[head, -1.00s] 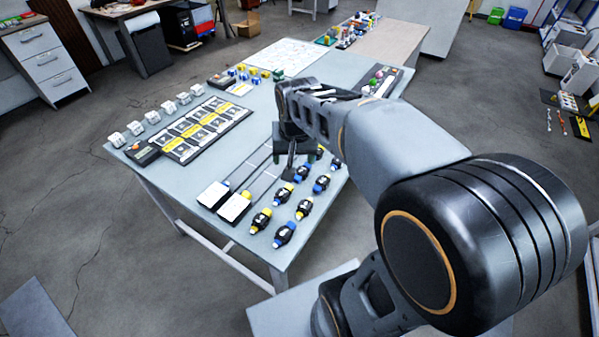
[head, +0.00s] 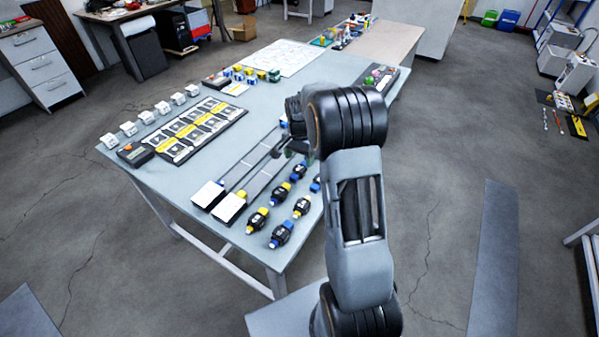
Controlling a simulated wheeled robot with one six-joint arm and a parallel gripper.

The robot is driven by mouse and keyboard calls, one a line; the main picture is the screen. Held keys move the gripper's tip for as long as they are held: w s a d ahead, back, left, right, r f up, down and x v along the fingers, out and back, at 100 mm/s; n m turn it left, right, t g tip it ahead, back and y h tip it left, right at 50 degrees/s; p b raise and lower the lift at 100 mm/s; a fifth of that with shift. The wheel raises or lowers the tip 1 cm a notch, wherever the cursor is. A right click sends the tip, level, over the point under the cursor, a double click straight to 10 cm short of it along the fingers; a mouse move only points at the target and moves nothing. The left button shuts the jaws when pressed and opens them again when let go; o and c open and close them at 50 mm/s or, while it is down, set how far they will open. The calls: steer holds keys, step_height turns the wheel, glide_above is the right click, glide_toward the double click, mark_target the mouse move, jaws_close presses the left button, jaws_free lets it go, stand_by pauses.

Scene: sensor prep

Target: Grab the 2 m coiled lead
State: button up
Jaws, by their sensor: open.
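Several small black coiled leads with yellow or blue ends lie at the table's near right part. Yellow-ended ones include the near-left lead (head: 257,220) and the right lead (head: 302,207). Blue-ended ones include the nearest lead (head: 281,234), and others lie farther back (head: 298,172). Their length marks are too small to read, so I cannot tell which is 2 m. My gripper (head: 279,149) is open above the long grey strips, beyond and left of the farther leads. My arm hides part of the leads' right side (head: 315,185).
Two long strips with white end plates (head: 208,195) lie left of the leads. A dark tray of yellow-labelled cards (head: 202,130), a row of white blocks (head: 145,117) and a small black device (head: 135,154) are farther left. The grey table (head: 160,182) has bare room between these.

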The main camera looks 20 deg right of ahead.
mark_target(299, 168)
steer(key=shift+w+f, duration=0.2)
steer(key=shift+f, duration=3.15)
steer(key=shift+c, duration=0.2)
steer(key=c, duration=1)
steer(key=shift+r, duration=0.1)
